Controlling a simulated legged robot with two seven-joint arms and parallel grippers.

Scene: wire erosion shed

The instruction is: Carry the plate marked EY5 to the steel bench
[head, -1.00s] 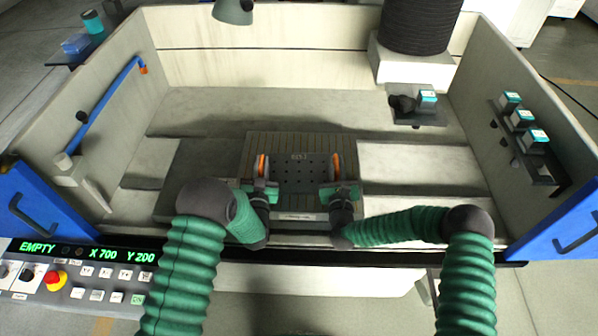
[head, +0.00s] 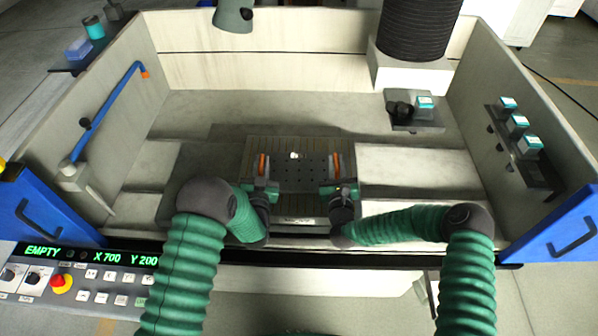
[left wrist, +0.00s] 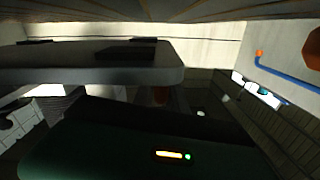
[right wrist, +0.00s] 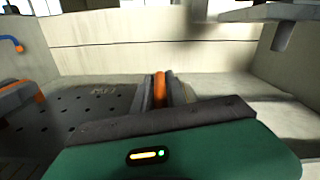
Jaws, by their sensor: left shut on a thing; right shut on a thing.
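A dark perforated plate (head: 300,175) lies on a slatted support inside the machine's tank, with an orange grip on its left (head: 262,163) and right (head: 337,165) sides. Its mark is washed out by a bright spot in the head view and too blurred to read in the right wrist view (right wrist: 75,115). My left gripper (head: 262,181) is shut on the left grip and my right gripper (head: 337,182) is shut on the right one. In the right wrist view the orange grip (right wrist: 160,88) stands between dark fingers. I cannot pick out the steel bench.
The tank's pale walls (head: 270,70) rise around the plate. More such blocks (head: 517,122) sit on the right wall. A panel reading EMPTY (head: 60,252) is front left.

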